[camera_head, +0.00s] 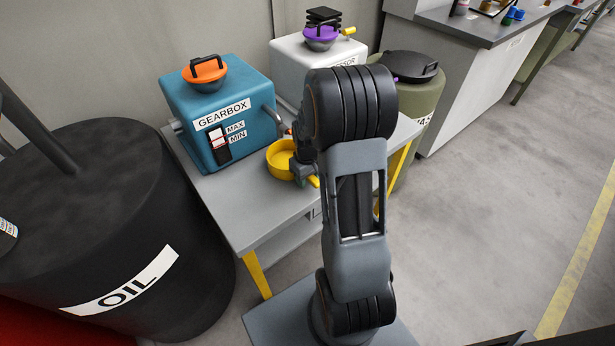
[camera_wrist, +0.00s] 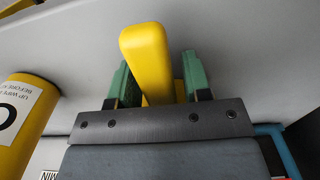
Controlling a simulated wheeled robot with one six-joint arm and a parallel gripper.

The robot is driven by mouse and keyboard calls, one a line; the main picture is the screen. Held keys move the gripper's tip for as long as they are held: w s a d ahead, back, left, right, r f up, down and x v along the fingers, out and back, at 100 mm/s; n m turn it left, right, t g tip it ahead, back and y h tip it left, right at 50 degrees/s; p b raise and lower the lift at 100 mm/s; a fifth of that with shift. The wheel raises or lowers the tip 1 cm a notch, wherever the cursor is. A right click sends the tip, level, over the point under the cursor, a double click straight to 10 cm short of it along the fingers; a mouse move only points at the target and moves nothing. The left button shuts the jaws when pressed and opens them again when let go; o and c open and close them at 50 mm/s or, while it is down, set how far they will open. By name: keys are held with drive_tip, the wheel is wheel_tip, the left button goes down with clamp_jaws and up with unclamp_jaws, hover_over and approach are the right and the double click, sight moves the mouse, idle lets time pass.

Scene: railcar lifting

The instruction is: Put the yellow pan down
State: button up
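The yellow pan (camera_head: 281,159) shows in the head view at the front right of the blue gearbox box, over the grey table top (camera_head: 277,205). Whether its bottom touches the table cannot be told. My gripper (camera_head: 304,167) is at the pan's right side, partly hidden by my arm.
The blue gearbox (camera_head: 222,113) with an orange-lidded bowl stands behind the pan. A white box (camera_head: 290,65) and a green waste drum (camera_head: 425,90) stand farther right. A black oil drum (camera_head: 110,215) is left. The front table top is clear.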

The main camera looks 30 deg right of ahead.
drive_tip(key=shift+o, duration=0.7)
drive_tip(key=shift+r, duration=0.15)
drive_tip(key=shift+r, duration=0.25)
wheel_tip(320, 180, up, 11)
drive_tip(key=shift+f+p, duration=0.15)
drive_tip(key=shift+p, duration=0.85)
drive_tip(key=s+a+r+m+t, duration=0.1)
drive_tip(key=s+a+r+t, duration=0.2)
drive_tip(key=s+a+r, duration=0.3)
drive_tip(key=s+a, duration=0.5)
drive_tip(key=a, duration=0.2)
drive_tip(key=shift+s+a+r, duration=0.15)
drive_tip(key=shift+s+a, duration=0.05)
drive_tip(key=shift+s, duration=0.15)
